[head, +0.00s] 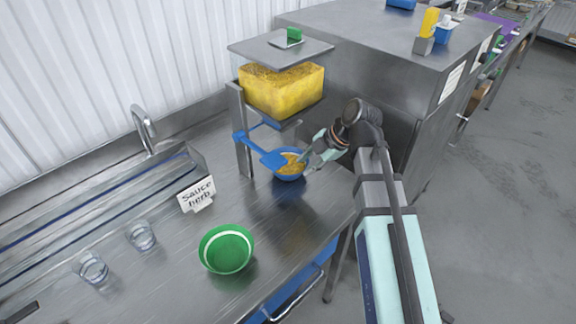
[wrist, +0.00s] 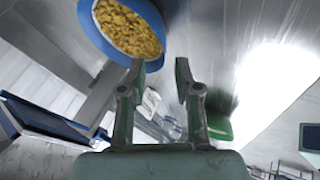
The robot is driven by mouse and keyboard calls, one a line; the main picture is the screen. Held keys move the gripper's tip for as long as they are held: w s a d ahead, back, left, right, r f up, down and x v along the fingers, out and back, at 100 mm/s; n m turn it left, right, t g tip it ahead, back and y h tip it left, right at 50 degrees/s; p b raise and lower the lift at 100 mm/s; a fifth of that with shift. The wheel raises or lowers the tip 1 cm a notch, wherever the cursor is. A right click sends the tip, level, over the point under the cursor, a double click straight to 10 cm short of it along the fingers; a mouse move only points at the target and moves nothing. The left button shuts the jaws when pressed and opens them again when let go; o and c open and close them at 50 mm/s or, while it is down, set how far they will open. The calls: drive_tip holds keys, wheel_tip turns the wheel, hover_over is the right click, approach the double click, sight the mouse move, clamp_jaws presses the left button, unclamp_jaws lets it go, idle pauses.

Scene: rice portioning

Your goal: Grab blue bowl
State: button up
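The blue bowl (head: 290,178) stands on the steel counter below the dispenser and holds yellow grain. In the wrist view the bowl (wrist: 92,36) is at the top left, with the grain (wrist: 128,27) inside it. My gripper (head: 307,158) is at the bowl's right side in the head view. In the wrist view its two fingers (wrist: 160,68) are spread with a clear gap. The left fingertip is close to the bowl's rim; I cannot tell whether it touches. Nothing is held between the fingers.
The dispenser's yellow grain container (head: 282,90) and blue lever (head: 258,150) are close above and beside the bowl. A green bowl (head: 226,249), two glasses (head: 142,237) and a "Sauce herb" sign (head: 197,195) stand to the left. The counter between the bowls is clear.

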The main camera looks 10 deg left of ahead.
sight(298, 173)
drive_tip(key=shift+p+x, duration=0.9)
drive_tip(key=shift+x, duration=1.9)
drive_tip(key=shift+d, duration=0.1)
clamp_jaws()
